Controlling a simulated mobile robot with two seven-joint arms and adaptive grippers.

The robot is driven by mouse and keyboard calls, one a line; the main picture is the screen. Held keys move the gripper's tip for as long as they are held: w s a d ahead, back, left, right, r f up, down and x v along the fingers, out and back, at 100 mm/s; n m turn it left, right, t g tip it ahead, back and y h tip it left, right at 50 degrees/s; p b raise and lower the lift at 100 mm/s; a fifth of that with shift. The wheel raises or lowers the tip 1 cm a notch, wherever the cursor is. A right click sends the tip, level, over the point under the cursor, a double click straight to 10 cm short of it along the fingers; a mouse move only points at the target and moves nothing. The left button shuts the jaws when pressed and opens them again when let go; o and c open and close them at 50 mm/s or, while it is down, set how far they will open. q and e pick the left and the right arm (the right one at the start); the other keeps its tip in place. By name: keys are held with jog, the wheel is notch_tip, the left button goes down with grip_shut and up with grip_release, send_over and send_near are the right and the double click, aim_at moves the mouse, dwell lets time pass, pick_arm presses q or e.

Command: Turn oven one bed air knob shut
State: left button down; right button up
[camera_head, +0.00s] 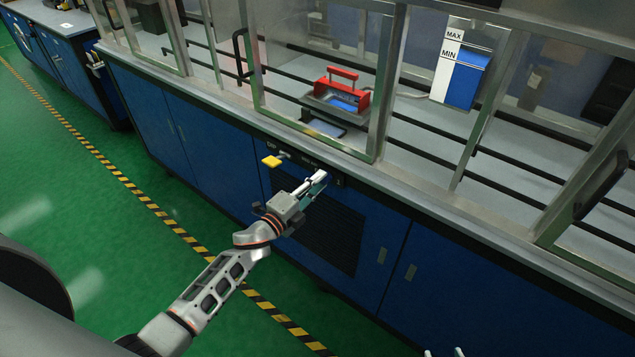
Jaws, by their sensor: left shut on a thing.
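My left gripper (321,177) reaches the front panel under the bench top. It is shut on a small knob at the panel, which the fingers mostly hide. I cannot read which label belongs to it. Only the fingertips of my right gripper (443,353) show at the bottom edge. They stand apart, with nothing seen between them.
A blue cabinet (400,245) with a dark grille (330,232) runs below the panel. Behind framed glass are a red-handled device (342,80) and a blue-and-white MAX/MIN level gauge (462,80). The green floor (130,270) at left is clear.

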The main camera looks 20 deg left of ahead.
dwell(0.3)
pick_arm(q)
jog(key=c, duration=1.8)
grip_release()
jog(key=shift+s, duration=0.15)
jog(key=v, duration=1.2)
jog(key=s+d+f+n+g+y, duration=0.1)
jog(key=s+f+n+g, duration=0.1)
jog(key=s+f+n, duration=0.2)
jog(key=s+d+f+n+g+y, duration=0.1)
jog(key=s+f+n+g, duration=0.1)
jog(key=s+f+n, duration=0.3)
jog(key=s+d+f+n+g+y, duration=0.1)
jog(key=s+d+f+n+g, duration=0.1)
jog(key=s+f+n, duration=0.3)
jog(key=shift+s+f+n, duration=0.1)
jog(key=shift+s+n, duration=0.75)
jog(key=shift+s, duration=0.7)
jog(key=shift+s+n, duration=0.85)
jog(key=shift+s, duration=0.65)
